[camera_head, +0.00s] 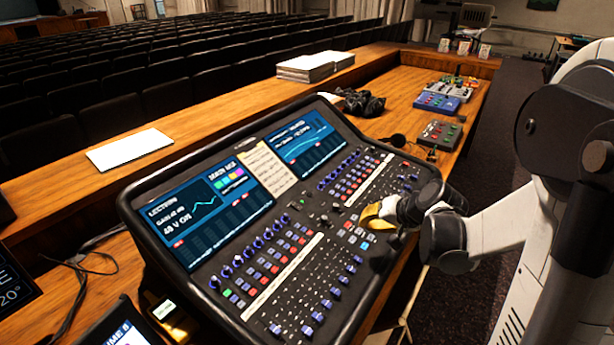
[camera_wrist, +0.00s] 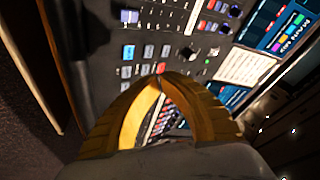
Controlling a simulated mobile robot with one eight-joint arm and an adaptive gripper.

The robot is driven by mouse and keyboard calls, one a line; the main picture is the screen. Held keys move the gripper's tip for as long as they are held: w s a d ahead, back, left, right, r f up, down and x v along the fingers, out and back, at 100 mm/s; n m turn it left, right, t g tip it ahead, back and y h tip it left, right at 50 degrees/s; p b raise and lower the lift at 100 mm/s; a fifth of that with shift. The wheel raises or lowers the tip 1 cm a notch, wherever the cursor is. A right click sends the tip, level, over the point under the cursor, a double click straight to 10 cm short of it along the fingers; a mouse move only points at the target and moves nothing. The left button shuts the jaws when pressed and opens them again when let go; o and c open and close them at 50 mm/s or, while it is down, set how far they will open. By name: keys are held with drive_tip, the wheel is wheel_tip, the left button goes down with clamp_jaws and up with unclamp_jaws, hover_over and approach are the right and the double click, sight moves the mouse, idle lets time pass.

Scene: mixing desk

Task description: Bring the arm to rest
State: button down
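My gripper (camera_head: 374,218) has yellow fingers and is over the right part of the mixing console (camera_head: 292,204), close above its buttons. I cannot tell whether it touches them. In the wrist view the fingertips of my gripper (camera_wrist: 163,79) meet, with nothing seen held between them. The console panel (camera_wrist: 175,47) lies beyond the fingers, with knobs, lit buttons and a fader. My white arm comes in from the right in the head view and bends down to the console.
A paper note (camera_head: 266,170) lies between the console's two screens. Behind it on the wooden desk are a white sheet (camera_head: 130,149), a paper stack (camera_head: 306,68), black headphones (camera_head: 360,102) and small effect boxes (camera_head: 437,103). Seat rows fill the back. Dark floor (camera_head: 507,130) is free at the right.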

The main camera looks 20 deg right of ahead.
drive_tip(key=s+a+r+n+h, duration=0.1)
drive_tip(key=s+a+r+n, duration=0.2)
drive_tip(key=s+a, duration=0.4)
drive_tip(key=s+a+r+n+g+h, duration=0.1)
drive_tip(key=s+a+r+n, duration=0.2)
drive_tip(key=s+a+r, duration=0.3)
drive_tip(key=s+a, duration=0.2)
drive_tip(key=s, duration=0.3)
drive_tip(key=shift+s+r+h, duration=0.25)
drive_tip(key=shift+s+h, duration=0.05)
drive_tip(key=shift+s, duration=0.05)
idle(1.2)
